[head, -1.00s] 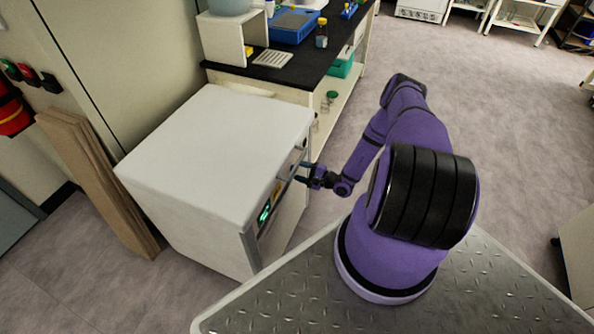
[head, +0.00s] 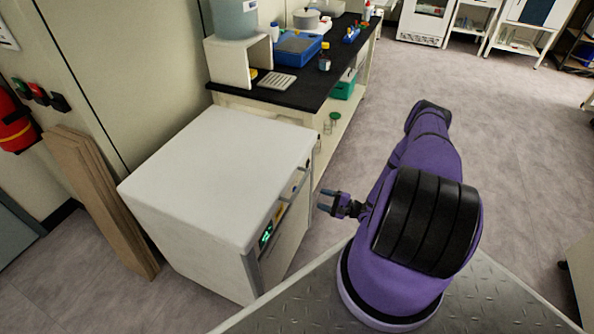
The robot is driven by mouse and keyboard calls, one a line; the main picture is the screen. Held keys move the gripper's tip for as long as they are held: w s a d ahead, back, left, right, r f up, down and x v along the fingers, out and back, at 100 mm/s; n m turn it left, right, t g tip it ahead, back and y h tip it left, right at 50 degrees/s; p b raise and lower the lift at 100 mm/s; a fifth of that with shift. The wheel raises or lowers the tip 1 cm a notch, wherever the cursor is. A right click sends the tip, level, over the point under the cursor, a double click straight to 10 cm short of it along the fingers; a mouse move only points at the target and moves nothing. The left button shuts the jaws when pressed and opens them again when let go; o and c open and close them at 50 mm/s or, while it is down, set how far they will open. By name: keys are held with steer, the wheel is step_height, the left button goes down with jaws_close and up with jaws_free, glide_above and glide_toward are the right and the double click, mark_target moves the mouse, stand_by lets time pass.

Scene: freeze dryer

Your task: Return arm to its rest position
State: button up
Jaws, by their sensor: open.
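My gripper (head: 326,203) is open and empty, held in the air to the right of the freeze dryer's front. A visible gap separates its fingers from the machine. My purple arm (head: 428,160) is folded, with its elbow out ahead and the wrist partly hidden behind the large black-banded joint. The freeze dryer (head: 220,175) is a white box with a green-lit display (head: 266,234) on its front panel. Its front is seen only at a steep angle.
A black-topped bench (head: 300,92) with a blue tray, bottles and a white stand lies beyond the freeze dryer. Brown boards (head: 100,200) lean on the wall at left. Open floor (head: 520,160) lies to the right of my arm.

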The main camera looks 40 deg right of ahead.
steer(key=w+a+r+n+g+y, duration=0.1)
steer(key=w+a+r+n+g, duration=0.2)
steer(key=r, duration=0.8)
steer(key=w+r+n+g+y, duration=0.25)
steer(key=r+n+g, duration=0.2)
steer(key=r, duration=0.65)
steer(key=w+a+r+n+g+y, duration=0.1)
steer(key=w+a+r+n+g, duration=0.3)
steer(key=r, duration=0.7)
steer(key=s+a+r+n+g+h, duration=0.2)
steer(key=s+a+r+h, duration=0.15)
steer(key=r, duration=0.65)
steer(key=s+a+r+n+g+h, duration=0.1)
steer(key=s+a+r+g+h, duration=0.2)
steer(key=r, duration=0.6)
steer(key=s+a+r+n+t+h, duration=0.1)
steer(key=s+a+r+t+h, duration=0.2)
steer(key=s+r, duration=0.6)
steer(key=s+a+r+n+t+h, duration=0.2)
steer(key=s+a+r, duration=0.4)
steer(key=s, duration=0.8)
step_height(320, 180, up, 3)
steer(key=shift+s+r+t+h, duration=0.1)
steer(key=shift+s+t+h, duration=0.25)
steer(key=shift+t+h, duration=0.5)
